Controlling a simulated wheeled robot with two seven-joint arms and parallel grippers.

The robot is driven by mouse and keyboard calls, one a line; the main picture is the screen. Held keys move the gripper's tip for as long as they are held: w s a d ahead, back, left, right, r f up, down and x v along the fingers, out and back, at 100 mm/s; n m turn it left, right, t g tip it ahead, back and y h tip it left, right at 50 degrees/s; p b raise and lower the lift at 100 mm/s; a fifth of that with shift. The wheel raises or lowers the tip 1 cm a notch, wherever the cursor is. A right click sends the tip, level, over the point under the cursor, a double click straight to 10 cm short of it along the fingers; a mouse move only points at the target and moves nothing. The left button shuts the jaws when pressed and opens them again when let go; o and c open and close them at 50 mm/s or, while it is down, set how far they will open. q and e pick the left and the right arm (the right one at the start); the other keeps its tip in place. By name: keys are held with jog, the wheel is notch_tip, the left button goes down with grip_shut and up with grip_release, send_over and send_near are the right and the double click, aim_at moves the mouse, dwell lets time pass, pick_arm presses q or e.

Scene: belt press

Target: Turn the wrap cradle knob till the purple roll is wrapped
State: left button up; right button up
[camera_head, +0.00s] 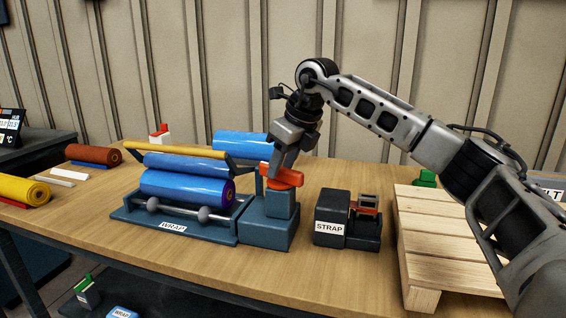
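The wrap cradle (176,226), a dark blue-grey frame labelled WRAP, stands on the wooden table. A roll (185,187) lies in it, covered in shiny blue film, with purple showing at its right end. A second blue film roll (185,165) and a yellow bar (175,148) sit above it. The orange-red knob (283,176) tops the block at the cradle's right side. My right gripper (285,168) points down at the knob, with its fingers at or around it; their gap is hard to see. My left gripper is out of view.
A dark STRAP device (346,219) stands right of the cradle. A wooden pallet (445,235) takes up the table's right side. Another blue roll (240,145) lies behind the cradle. Brown (93,154) and yellow (25,190) rolls lie at the left.

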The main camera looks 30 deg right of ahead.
grip_shut()
